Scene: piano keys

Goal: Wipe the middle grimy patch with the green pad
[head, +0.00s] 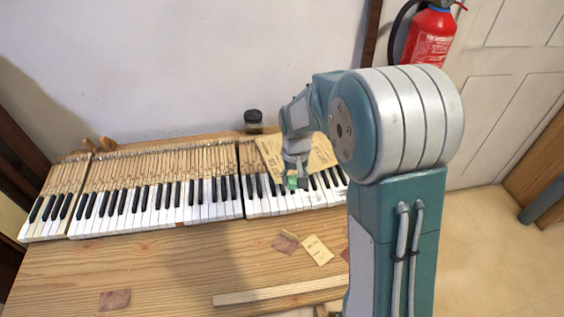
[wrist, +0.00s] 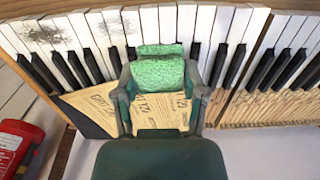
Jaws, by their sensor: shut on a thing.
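The green pad (head: 292,182) is between the fingers of my gripper (head: 296,168), over the right section of the piano keys. In the wrist view, my gripper (wrist: 160,88) is shut on the green pad (wrist: 160,70), which shows its speckled face over the white and black keys. A dark grimy patch (wrist: 42,32) marks the white keys at the upper left of the wrist view, apart from the pad. Whether the pad touches the keys is unclear.
The keyboard (head: 140,208) lies on a wooden bench. A printed brown sheet (head: 318,152) lies behind the keys near my gripper. A small jar (head: 253,121) stands at the back. A yellowish card (head: 317,250) and a wooden strip (head: 270,293) lie in front.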

